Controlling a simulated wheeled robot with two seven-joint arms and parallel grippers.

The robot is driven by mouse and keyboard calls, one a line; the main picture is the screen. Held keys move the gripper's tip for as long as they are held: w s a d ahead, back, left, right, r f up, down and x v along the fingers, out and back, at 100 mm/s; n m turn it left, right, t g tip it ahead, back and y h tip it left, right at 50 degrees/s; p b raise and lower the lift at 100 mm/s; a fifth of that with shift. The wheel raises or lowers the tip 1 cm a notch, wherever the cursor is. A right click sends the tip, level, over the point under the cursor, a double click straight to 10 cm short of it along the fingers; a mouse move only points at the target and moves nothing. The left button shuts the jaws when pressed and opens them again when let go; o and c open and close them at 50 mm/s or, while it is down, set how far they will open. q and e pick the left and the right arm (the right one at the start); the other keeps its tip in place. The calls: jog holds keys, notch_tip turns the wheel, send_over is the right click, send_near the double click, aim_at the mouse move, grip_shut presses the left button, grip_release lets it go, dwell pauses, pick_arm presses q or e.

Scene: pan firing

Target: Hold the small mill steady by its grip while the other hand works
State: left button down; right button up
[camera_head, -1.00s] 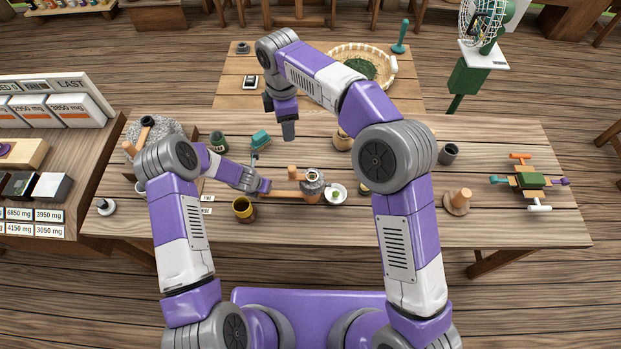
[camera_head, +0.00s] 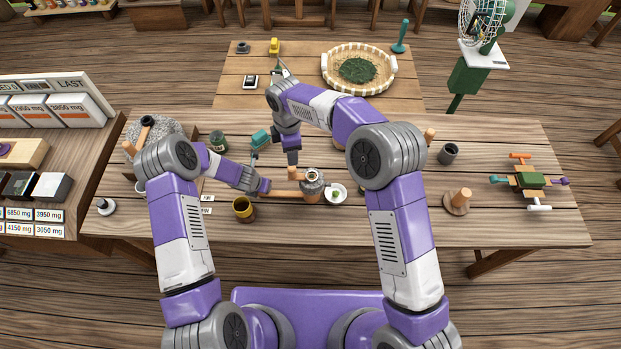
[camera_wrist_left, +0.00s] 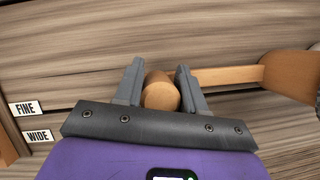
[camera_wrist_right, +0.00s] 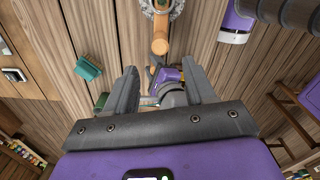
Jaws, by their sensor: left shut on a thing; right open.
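The small mill (camera_head: 312,186) is a grey stone body standing on the table, with a wooden arm and grip (camera_head: 290,195) reaching left. My left gripper (camera_head: 264,187) is shut on the end of this grip; the left wrist view shows the rounded wooden grip (camera_wrist_left: 161,93) between its fingers. My right gripper (camera_head: 292,160) is open and empty, above and just left of the mill. The right wrist view shows a wooden knob (camera_wrist_right: 160,44) beyond its fingertips, apart from them, with part of the mill (camera_wrist_right: 172,8) at the top edge.
A white dish (camera_head: 336,194) with a green bit stands right of the mill. A teal brush-like thing (camera_head: 260,139) and a dark green jar (camera_head: 218,141) lie behind.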

aim_at(293, 170)
notch_tip(293, 170, down, 11)
jog(key=shift+f, duration=0.15)
dwell(0.4)
grip_shut()
dwell(0.3)
